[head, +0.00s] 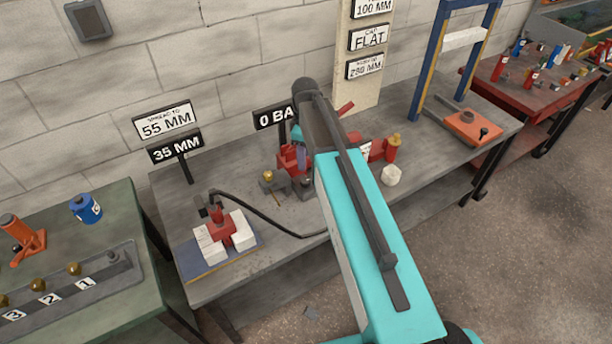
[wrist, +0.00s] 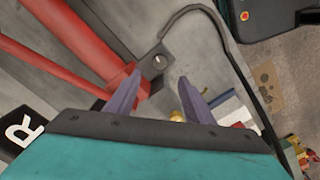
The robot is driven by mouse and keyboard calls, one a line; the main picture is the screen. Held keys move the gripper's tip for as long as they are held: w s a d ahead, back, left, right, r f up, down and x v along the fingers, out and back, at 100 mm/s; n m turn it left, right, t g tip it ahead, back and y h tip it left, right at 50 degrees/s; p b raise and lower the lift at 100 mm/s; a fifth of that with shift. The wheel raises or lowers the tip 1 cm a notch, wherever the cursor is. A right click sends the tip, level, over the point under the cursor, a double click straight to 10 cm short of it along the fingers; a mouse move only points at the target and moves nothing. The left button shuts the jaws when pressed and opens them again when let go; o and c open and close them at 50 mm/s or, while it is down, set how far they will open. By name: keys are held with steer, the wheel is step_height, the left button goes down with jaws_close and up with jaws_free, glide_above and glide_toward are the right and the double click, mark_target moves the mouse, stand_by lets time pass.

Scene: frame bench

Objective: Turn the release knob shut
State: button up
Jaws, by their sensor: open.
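In the wrist view a small round metal knob (wrist: 159,60) sits on a grey block at the end of a red pump (wrist: 85,45). It looks like the release knob, though it is too small to read its setting. My gripper (wrist: 160,74) is open, its two purple fingers pointing toward the block with the knob between and just beyond their tips. I cannot tell whether either finger touches it.
A black hose (head: 265,213) runs along the bench to a red jack (head: 219,229) between white blocks. A brass-topped fitting (head: 268,176) stands left of the pump. A white lump (head: 391,176) and a red part (head: 390,148) stand to the right. A sign (head: 275,116) stands behind.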

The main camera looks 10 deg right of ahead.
mark_target(305, 180)
steer(key=shift+f+p, duration=1.55)
steer(key=shift+f, duration=3.6)
steer(key=c, duration=1.1)
steer(key=shift+o, duration=0.3)
